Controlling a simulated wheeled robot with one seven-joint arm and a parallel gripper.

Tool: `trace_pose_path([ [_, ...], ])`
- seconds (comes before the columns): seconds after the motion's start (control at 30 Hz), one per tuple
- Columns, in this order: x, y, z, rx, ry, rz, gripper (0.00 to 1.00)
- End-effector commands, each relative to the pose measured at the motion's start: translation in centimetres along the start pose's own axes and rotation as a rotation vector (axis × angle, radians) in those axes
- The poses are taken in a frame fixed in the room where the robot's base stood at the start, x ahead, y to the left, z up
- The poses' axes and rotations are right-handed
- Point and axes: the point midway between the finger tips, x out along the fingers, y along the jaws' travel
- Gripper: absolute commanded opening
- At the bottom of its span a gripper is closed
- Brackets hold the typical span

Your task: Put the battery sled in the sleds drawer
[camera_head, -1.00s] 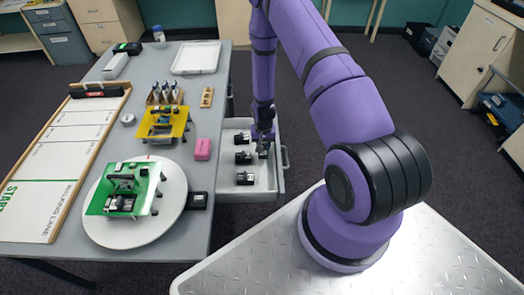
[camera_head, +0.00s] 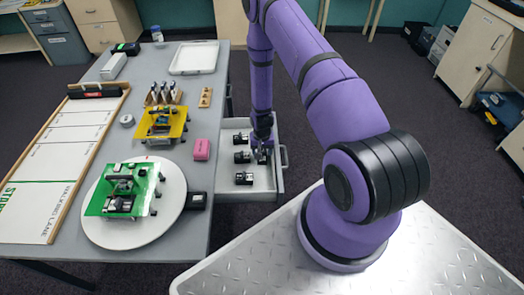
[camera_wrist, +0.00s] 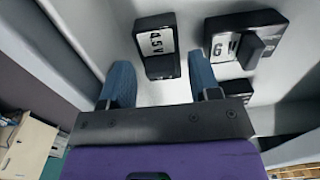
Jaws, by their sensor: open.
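The open drawer (camera_head: 232,192) extends from the right side of the grey table, holding several black battery sleds. Three lie along its left part: a far sled (camera_head: 240,138), a middle sled (camera_head: 242,157) and a near sled (camera_head: 243,178). My gripper (camera_head: 263,148) points down into the drawer's right part, above another sled (camera_head: 263,158). In the wrist view my gripper (camera_wrist: 160,78) is open. A sled marked 4.5V (camera_wrist: 157,45) lies on the pale drawer floor between and beyond the fingertips. A sled marked 6 (camera_wrist: 243,35) is to its right. Any drawer label is hidden.
The drawer's front wall and handle (camera_head: 284,165) stand close right of my gripper. The table (camera_head: 185,232) holds a white turntable (camera_head: 173,215) with a green-plated walker, a yellow-plated walker (camera_head: 162,123), a pink block (camera_head: 201,149) and a black box (camera_head: 195,200) at its edge.

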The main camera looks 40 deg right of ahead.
Motion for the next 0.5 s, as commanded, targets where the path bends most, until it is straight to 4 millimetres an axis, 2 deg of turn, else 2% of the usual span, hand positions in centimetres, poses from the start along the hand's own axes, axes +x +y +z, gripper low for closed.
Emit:
trace_pose_path([
  [0.13, -0.3, 0.0, 0.0, 0.0, 0.001, 0.0, 0.57],
  [0.27, -1.6, 0.0, 0.0, 0.0, 0.001, 0.0, 0.57],
  [0.5, -5.8, 0.0, -0.1, 0.0, 0.002, -0.001, 0.57],
])
